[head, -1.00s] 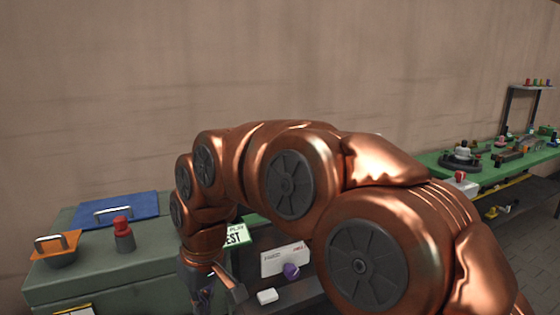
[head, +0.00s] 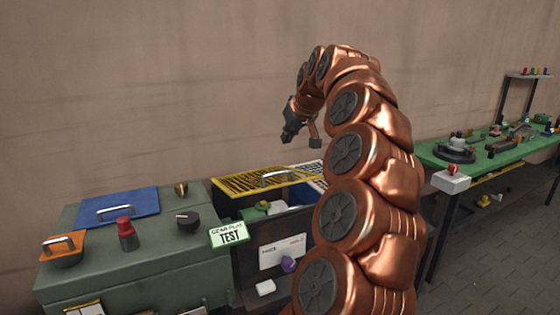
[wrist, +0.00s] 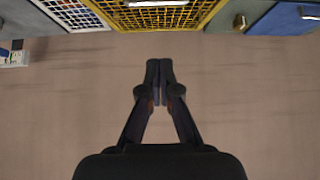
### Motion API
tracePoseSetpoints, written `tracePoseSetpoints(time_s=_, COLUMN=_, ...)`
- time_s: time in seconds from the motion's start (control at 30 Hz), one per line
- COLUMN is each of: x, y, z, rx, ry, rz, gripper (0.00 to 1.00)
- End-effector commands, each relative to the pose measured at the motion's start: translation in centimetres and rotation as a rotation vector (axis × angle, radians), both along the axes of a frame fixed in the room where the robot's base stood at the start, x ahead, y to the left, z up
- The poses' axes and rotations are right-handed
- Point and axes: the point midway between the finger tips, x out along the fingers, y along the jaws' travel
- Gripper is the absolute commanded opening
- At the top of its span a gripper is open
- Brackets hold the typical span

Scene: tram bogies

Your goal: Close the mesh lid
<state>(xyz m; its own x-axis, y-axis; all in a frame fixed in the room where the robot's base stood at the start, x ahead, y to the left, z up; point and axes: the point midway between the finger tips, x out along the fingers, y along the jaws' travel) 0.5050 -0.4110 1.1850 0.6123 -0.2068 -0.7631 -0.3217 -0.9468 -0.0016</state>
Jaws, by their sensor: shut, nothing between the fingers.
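The mesh lid (head: 262,183), a yellow frame with a grid and a pale handle, is at the back of the dark box (head: 290,225) in the head view. Part of the box's opening shows in front of it, so the lid looks open; its exact angle is hard to tell. The lid also shows at the top of the wrist view (wrist: 160,17). My gripper (head: 288,136) is above and behind the lid, near the wall, shut and empty. Its closed fingers (wrist: 159,66) are apart from the lid.
Left of the box is a green-grey cabinet (head: 130,270) with a blue panel (head: 115,205), an orange handled piece (head: 63,252), a red-topped knob (head: 126,235) and a black knob (head: 187,221). A TEST sign (head: 229,235) stands beside the box. A green workbench (head: 480,160) is at right.

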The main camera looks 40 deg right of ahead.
Motion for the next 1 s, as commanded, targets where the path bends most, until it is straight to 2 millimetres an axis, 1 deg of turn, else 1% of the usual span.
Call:
tracePoseSetpoints(time_s=0.03, x=-0.1, y=-0.4, z=0.0, rx=-0.002, ry=-0.001, rz=-0.006, gripper=0.00)
tracePoseSetpoints(time_s=0.13, x=0.2, y=-0.8, z=-0.3, rx=-0.003, ry=-0.003, rz=-0.010, gripper=0.00)
tracePoseSetpoints(time_s=0.23, x=0.9, y=-1.0, z=-1.2, rx=-0.003, ry=-0.002, rz=-0.010, gripper=0.00)
tracePoseSetpoints(time_s=0.7, x=5.9, y=-2.7, z=-7.4, rx=-0.001, ry=0.000, rz=-0.008, gripper=0.00)
tracePoseSetpoints(time_s=0.73, x=6.1, y=-2.7, z=-7.7, rx=-0.001, ry=0.000, rz=-0.008, gripper=0.00)
tracePoseSetpoints(time_s=1.0, x=5.7, y=-2.6, z=-10.1, rx=-0.001, ry=-0.001, rz=-0.008, gripper=0.00)
